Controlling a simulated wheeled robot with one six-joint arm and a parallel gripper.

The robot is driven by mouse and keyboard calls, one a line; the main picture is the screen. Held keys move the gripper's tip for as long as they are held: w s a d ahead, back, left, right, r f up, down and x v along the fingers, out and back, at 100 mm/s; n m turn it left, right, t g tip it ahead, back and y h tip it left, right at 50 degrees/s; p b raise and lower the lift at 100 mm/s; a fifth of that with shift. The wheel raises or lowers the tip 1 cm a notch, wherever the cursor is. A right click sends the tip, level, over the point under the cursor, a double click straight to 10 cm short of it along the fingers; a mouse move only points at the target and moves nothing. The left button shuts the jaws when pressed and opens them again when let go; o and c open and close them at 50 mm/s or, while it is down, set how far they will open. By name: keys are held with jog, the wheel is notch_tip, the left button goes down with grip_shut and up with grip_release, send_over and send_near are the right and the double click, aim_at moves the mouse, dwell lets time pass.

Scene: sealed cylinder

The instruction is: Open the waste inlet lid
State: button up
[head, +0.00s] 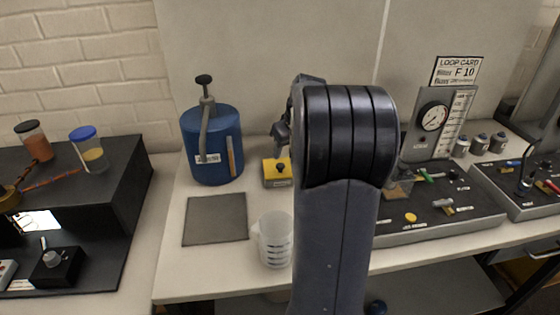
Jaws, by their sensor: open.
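No part in view is clearly labelled as the waste inlet lid. A dark part of my gripper (281,136) shows at the arm's left edge, above and apart from the yellow box in the picture. It is open, and I see nothing held; most of it is hidden behind the arm.
A blue tank with a pump handle (212,150), a grey mat (215,219) and a clear measuring jug (274,240) are left of my arm. A grey panel with a gauge (440,205) lies right, beside another panel (520,185). A black unit (125,160) stands far left.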

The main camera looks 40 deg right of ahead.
aim_at(281, 165)
jog(key=x, duration=0.7)
jog(key=shift+c, duration=0.6)
grip_shut()
